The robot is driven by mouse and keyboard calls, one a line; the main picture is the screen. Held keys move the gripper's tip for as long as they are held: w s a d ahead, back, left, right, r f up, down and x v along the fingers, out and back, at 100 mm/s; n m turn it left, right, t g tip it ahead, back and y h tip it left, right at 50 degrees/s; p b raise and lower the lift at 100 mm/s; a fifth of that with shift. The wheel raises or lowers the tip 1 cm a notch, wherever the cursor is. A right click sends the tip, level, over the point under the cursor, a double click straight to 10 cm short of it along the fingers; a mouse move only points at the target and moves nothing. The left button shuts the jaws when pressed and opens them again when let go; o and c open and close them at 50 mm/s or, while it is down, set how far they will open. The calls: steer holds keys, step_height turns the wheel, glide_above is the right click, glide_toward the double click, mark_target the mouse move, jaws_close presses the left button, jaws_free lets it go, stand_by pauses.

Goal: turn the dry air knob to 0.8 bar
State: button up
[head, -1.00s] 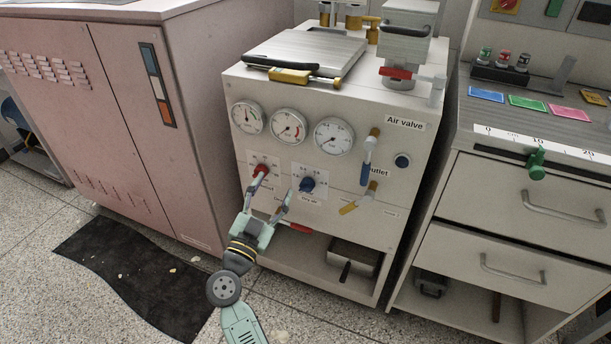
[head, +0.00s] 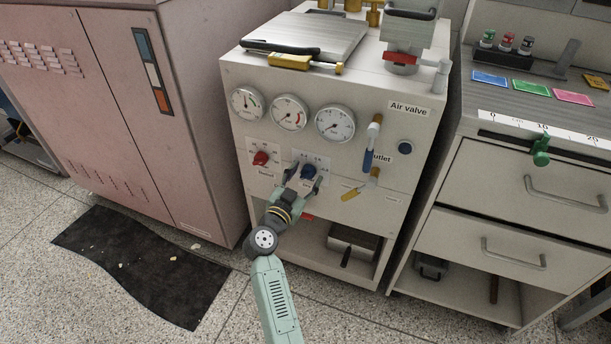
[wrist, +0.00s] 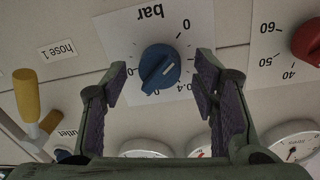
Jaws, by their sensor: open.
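The blue dry air knob (head: 308,172) is on the front panel of the white cabinet, below the gauges. In the wrist view, which is upside down, the blue knob (wrist: 160,68) sits on a white scale plate (wrist: 139,38) marked "bar".
A red knob (head: 261,158) is to the left, below the round gauges (head: 289,113). A blue-handled valve (head: 373,134) and a yellow-handled valve (head: 361,187) are to the right. A drawer cabinet (head: 490,201) stands at right, a pink cabinet (head: 80,110) at left.

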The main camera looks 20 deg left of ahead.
steer(key=shift+w, duration=0.35)
steer(key=shift+c, duration=0.4)
steer(key=c, duration=1.1)
